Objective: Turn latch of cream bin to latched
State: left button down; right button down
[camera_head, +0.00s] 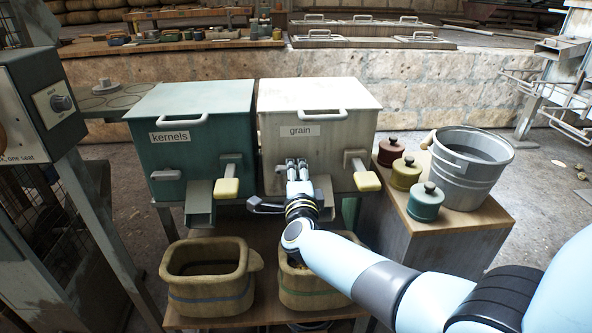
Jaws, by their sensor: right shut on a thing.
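The cream bin (332,153), labelled "grain", stands right of the teal bin, with its lid down. My right gripper (297,169) is at the front of the cream bin, below its label and left of its yellow-ended lever (366,181). Its fingers are shut on the cream bin's latch. The fingers cover the latch, so I cannot tell which way it is turned.
The teal bin (190,145), labelled "kernels", has a grey latch (168,174) lying level. Two tan tubs (210,295) (310,298) stand below the bins. Lidded canisters (425,203) and a metal bucket (468,185) stand on a box at right.

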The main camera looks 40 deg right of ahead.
jog(key=shift+s+a+f, duration=0.1)
jog(key=shift+f, duration=0.1)
jog(key=c, duration=1.4)
grip_release()
jog(key=shift+o, duration=0.7)
jog(key=shift+r, duration=0.1)
jog(key=v, duration=1.2)
